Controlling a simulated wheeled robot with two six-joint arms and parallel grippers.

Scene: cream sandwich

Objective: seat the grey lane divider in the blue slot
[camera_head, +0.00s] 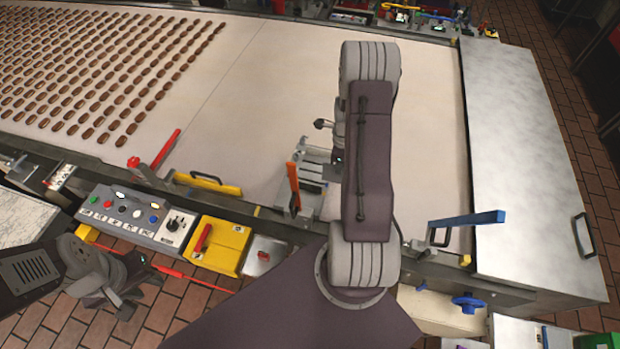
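A long blue bar (470,219) stands at the conveyor's near edge, right of my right arm, beside a small bracket. It is the only blue fitting on the belt edge, but I cannot make out a slot in it. Grey metal parts (314,158) show over the belt just left of my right arm. I cannot tell whether they are the grey lane divider or part of my gripper. My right arm covers the middle of the view and hides its gripper's fingertips. My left gripper (124,298) hangs at the lower left, over the floor, away from the belt; its fingers are unclear.
Red (157,158), yellow (208,184) and orange (293,189) bars stand along the near belt edge. Rows of brown biscuits (90,75) cover the belt's left. A control panel (132,214) sits in front. The belt (432,120) is bare right of my arm, up to a metal cover (522,150).

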